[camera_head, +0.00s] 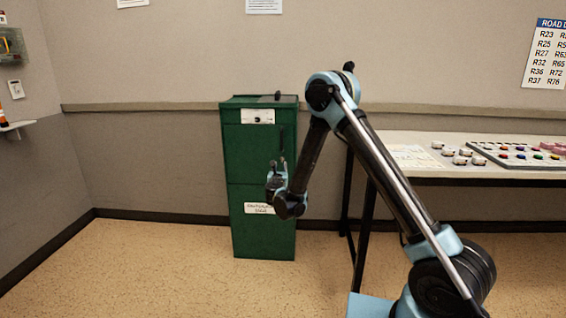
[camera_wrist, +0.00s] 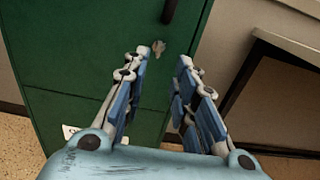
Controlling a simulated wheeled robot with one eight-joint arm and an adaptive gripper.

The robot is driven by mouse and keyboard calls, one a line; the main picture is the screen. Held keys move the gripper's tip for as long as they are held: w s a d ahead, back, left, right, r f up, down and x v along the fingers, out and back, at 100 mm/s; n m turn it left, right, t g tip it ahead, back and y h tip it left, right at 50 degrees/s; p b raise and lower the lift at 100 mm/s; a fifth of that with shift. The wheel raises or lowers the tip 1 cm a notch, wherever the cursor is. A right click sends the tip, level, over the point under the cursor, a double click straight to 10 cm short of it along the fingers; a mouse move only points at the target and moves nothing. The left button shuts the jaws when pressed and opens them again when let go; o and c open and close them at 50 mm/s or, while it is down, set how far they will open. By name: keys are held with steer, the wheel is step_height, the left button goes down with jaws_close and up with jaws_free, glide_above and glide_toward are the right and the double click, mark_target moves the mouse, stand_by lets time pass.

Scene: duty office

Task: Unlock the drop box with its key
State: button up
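The drop box (camera_head: 262,220) is a tall green cabinet against the back wall, with a white label low on its front. Its green front fills much of the wrist view (camera_wrist: 85,40). A black upright handle (camera_head: 282,138) is on the front and shows at the top of the wrist view (camera_wrist: 169,10). Below the handle is a small pale metallic piece (camera_wrist: 158,46); I cannot tell whether it is the key or the lock. My gripper (camera_wrist: 165,56) is open and empty, pointing at the front, with this piece just beyond its fingertips. It hangs before the cabinet in the head view (camera_head: 277,166).
A table (camera_head: 402,138) stands right of the cabinet, its dark leg close to my arm. It holds a paper, several small pale items and a tray of coloured pieces (camera_head: 520,154). A small shelf (camera_head: 14,127) is on the left wall. The floor left of the cabinet is clear.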

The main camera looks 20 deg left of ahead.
steer(key=x, duration=1.2)
steer(key=shift+w, duration=0.25)
steer(key=shift+r, duration=0.1)
jaws_close()
